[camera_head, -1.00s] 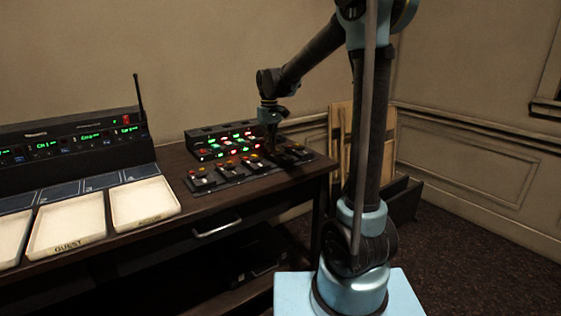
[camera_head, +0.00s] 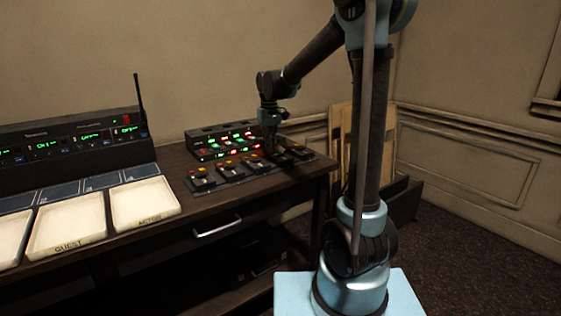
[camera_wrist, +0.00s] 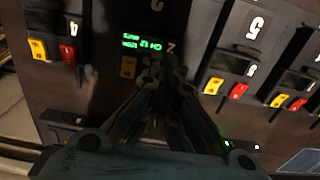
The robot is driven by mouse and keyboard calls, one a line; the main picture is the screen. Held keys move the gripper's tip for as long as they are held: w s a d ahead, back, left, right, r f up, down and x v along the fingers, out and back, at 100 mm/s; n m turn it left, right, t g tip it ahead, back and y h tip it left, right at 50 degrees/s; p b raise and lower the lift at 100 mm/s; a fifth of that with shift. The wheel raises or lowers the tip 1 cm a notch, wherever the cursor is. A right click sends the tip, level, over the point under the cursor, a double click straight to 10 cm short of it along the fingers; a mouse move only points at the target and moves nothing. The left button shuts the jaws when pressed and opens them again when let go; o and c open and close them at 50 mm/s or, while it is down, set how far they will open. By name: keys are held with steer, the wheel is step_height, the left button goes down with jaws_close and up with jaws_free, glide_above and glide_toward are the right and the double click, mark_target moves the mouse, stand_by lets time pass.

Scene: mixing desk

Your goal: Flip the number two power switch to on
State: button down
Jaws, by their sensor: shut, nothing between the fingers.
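A row of dark switch units with red and yellow buttons (camera_head: 230,166) lies on the desk's right part. My gripper (camera_head: 270,150) is shut and empty, low over the right part of this row. In the wrist view my gripper (camera_wrist: 165,66) points at a unit with a green display (camera_wrist: 143,45), partly covering it. A mark like a 2 shows beside the display. That unit's yellow button (camera_wrist: 128,67) shows left of the fingertips; its other button is hidden behind them. I cannot tell whether the fingertips touch the unit.
Neighbouring units show yellow and red buttons to the left (camera_wrist: 68,54) and right (camera_wrist: 239,90). A box with red and green lights (camera_head: 218,140) stands behind the row. White trays (camera_head: 145,203) and a radio rack with an antenna (camera_head: 70,140) are to the left.

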steer(key=shift+r, duration=3.35)
steer(key=s+d+f+m+t, duration=0.15)
steer(key=s+d+f, duration=0.25)
steer(key=s+d, duration=0.65)
steer(key=s+d+f+m, duration=0.35)
steer(key=s+d, duration=0.45)
steer(key=s, duration=0.5)
steer(key=s+d+f+m, duration=0.1)
steer(key=s+d+f, duration=0.2)
steer(key=s+f, duration=0.5)
steer(key=shift+s+f+m+t, duration=0.2)
steer(key=shift+f+m+t, duration=0.15)
steer(key=shift+f, duration=0.45)
steer(key=shift+w+f, duration=0.2)
steer(key=shift+w, duration=0.3)
